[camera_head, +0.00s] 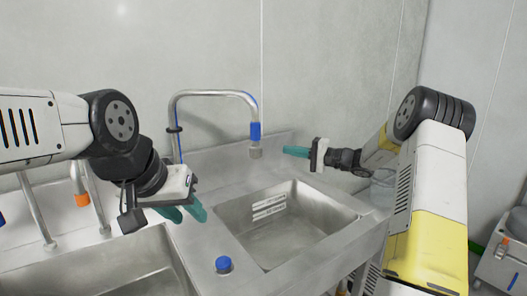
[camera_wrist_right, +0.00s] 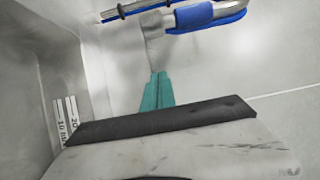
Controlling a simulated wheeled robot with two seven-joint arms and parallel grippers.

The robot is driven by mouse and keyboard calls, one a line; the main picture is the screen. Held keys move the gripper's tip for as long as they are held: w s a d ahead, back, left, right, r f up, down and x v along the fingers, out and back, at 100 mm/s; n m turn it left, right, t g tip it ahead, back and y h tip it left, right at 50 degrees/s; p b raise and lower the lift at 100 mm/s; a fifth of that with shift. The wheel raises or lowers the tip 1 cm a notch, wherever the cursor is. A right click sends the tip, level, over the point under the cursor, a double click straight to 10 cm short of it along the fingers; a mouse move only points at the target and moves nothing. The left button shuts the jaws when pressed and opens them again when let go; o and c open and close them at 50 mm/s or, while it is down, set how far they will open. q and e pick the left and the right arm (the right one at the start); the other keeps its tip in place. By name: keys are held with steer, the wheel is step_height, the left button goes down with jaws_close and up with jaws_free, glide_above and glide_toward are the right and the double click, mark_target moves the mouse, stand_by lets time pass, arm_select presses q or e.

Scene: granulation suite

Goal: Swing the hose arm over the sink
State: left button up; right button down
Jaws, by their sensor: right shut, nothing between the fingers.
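The hose arm (camera_head: 215,94) is a bent metal tube with a blue hose along it, a blue collar and a grey nozzle (camera_head: 256,152). It rises behind the sink (camera_head: 290,232), and its nozzle hangs near the basin's back side; I cannot tell whether it is above the basin. My right gripper (camera_head: 296,151) is shut and empty, its teal fingers to the right of the nozzle and pointing at it. In the right wrist view, the nozzle (camera_wrist_right: 155,46) shows just beyond the fingertips (camera_wrist_right: 157,92). My left gripper (camera_head: 188,212) is open and empty, over the divider left of the sink.
A blue knob (camera_head: 223,264) sits on the sink's front left rim. A clear container (camera_head: 382,186) stands right of the sink. The wall (camera_head: 330,70) closes the back.

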steer(key=shift+a, duration=0.1)
steer(key=a, duration=0.9)
steer(key=shift+w+a, duration=0.15)
steer(key=shift+w, duration=0.15)
steer(key=shift+s, duration=0.1)
